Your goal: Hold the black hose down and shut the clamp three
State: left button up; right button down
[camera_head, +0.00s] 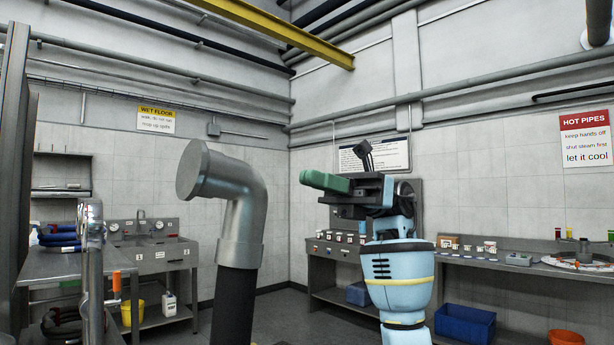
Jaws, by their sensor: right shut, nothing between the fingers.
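My right gripper (324,181) is raised in the middle of the view, its green fingertips pointing left. It is shut with nothing between its fingers. A grey metal elbow pipe (232,195) stands left of it, with a clear gap in the picture between them. Under the elbow a thick black tube (235,305) runs down out of the frame; it may be the black hose, but I cannot be sure. I cannot make out clamp three. My left gripper is not in view.
A steel sink bench (155,254) stands at the back left, with a yellow bucket (132,314) below. A long bench (520,268) lines the right wall, with a blue crate (464,324) below. A shiny vertical pipe (92,270) is near on the left.

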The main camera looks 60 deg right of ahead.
jog(key=p, duration=0.2)
send_near(223, 151)
jog(key=x, duration=0.5)
jog(key=shift+w+d+r, duration=0.1)
jog(key=shift+w+r, duration=0.05)
jog(key=shift+w, duration=0.25)
jog(key=shift+w+a, duration=0.25)
jog(key=shift+a, duration=0.4)
jog(key=shift+r, duration=0.1)
